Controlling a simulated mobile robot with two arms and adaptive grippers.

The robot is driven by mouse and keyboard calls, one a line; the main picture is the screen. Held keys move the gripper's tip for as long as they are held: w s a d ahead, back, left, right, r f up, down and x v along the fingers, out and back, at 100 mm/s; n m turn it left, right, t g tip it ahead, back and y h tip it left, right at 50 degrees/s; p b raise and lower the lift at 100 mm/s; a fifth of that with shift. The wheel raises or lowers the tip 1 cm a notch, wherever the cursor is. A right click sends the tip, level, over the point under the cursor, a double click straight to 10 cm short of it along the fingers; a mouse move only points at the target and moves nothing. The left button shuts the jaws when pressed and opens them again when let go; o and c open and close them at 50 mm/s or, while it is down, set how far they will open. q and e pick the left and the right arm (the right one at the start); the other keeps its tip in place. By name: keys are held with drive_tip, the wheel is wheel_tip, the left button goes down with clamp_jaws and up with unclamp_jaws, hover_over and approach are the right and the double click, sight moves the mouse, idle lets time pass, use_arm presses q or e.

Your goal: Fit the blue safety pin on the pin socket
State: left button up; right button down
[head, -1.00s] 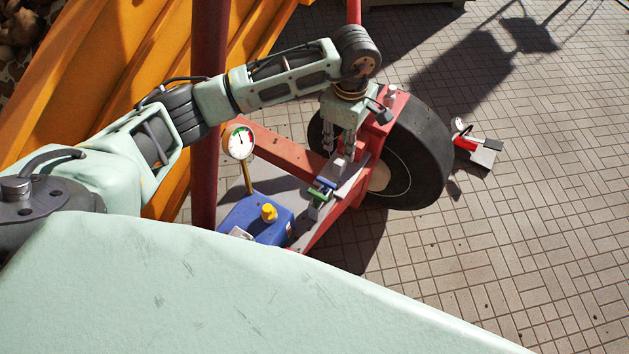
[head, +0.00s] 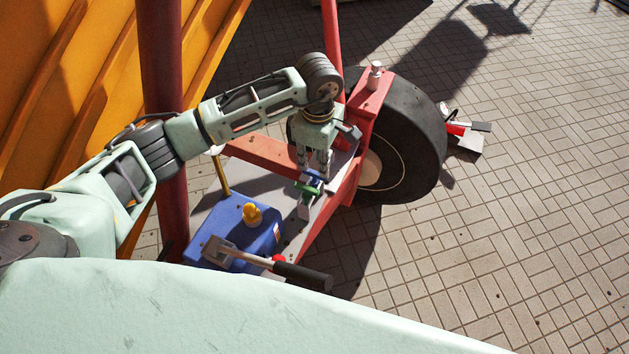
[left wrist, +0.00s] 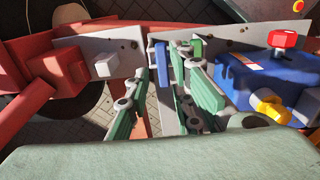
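My left gripper (head: 317,162) reaches down over the grey plate beside the wheel. In the left wrist view, its two green-grey fingers (left wrist: 165,72) are apart. The blue pin piece (head: 313,176) is at the fingertips; in the left wrist view it shows upright (left wrist: 161,62) between them, and I see no clear contact. A green piece (head: 307,189) is right next to it, also seen in the left wrist view (left wrist: 196,48). A pale block (left wrist: 106,66) stands on the plate to the left; I cannot tell whether it is the pin socket. My right gripper is not in view.
A blue box (head: 232,236) with a yellow knob (head: 252,214) and a black-handled lever (head: 303,276) is near the plate. A large black tyre (head: 425,140) and red frame (head: 265,152) stand close by. Paved floor (head: 540,220) is open to the right.

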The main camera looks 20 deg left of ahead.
sight(315, 172)
use_arm(q)
drive_tip(key=f, duration=0.3)
drive_tip(key=f+p, duration=0.1)
drive_tip(key=f, duration=0.1)
drive_tip(key=shift+s+a+f, duration=0.15)
drive_tip(key=shift+a+f, duration=0.05)
drive_tip(key=shift+a, duration=0.05)
clamp_jaws()
